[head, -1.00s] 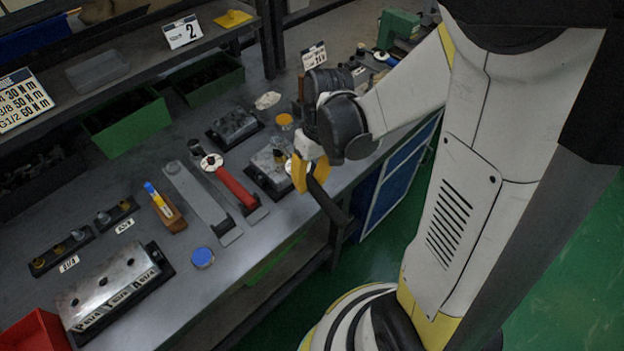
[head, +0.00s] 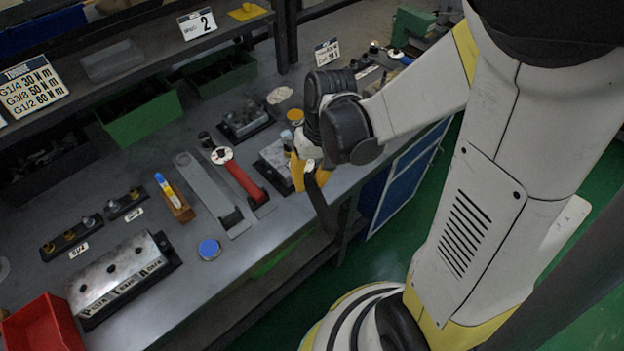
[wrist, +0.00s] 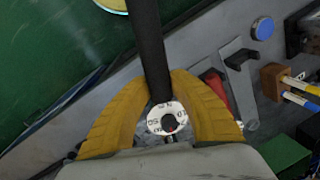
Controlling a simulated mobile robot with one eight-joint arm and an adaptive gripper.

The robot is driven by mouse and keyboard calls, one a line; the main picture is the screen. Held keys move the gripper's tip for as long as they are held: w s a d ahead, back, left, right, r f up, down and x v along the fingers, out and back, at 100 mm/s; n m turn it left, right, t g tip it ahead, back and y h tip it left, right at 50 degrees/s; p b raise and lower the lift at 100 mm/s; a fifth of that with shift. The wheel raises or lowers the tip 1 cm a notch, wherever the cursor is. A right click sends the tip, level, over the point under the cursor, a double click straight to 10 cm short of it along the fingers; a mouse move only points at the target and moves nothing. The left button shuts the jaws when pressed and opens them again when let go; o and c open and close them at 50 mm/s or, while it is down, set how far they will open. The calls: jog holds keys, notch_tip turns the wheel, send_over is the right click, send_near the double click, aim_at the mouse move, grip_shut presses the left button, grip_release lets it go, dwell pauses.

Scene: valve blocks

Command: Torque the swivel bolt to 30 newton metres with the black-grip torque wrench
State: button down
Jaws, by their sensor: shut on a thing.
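My gripper (head: 309,172) has yellow fingers shut on the black-grip torque wrench (head: 321,204), at the right part of the bench by its front edge. In the wrist view the black grip (wrist: 150,40) runs up between the fingers (wrist: 160,84). A white numbered dial (wrist: 155,121) shows just below the fingertips; its setting is too small to read. A metal valve block (head: 272,152) stands left of the gripper, partly hidden by it. The wrench head and the swivel bolt are hidden or too small to make out, so I cannot tell whether they touch.
A red-grip wrench (head: 244,181) and a grey wrench (head: 203,188) lie on the bench. A torque sign (head: 31,86) reads G1/4 30 N m. Another block (head: 246,121), a lettered block (head: 118,272), a marker holder (head: 176,203) and a blue-topped disc (head: 209,249) stand around.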

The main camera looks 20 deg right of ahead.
jog(key=shift+w+a+m, duration=0.1)
jog(key=shift+a+m, duration=0.5)
jog(key=shift+a, duration=0.25)
jog(key=shift+a, duration=0.1)
jog(key=shift+w+a+m+t, duration=0.15)
jog(key=shift+a+m, duration=0.3)
jog(key=shift+a, duration=0.15)
jog(key=shift+w+a+m+t, duration=0.15)
jog(key=shift+a+m, duration=0.3)
jog(key=shift+a, duration=0.1)
jog(key=shift+s+d+n+b, duration=0.15)
jog(key=shift+d+n, duration=0.3)
jog(key=shift+d, duration=0.2)
jog(key=shift+s+d+n+b, duration=0.15)
jog(key=shift+d+n, duration=0.3)
jog(key=shift+d, duration=0.15)
jog(key=shift+r, duration=0.15)
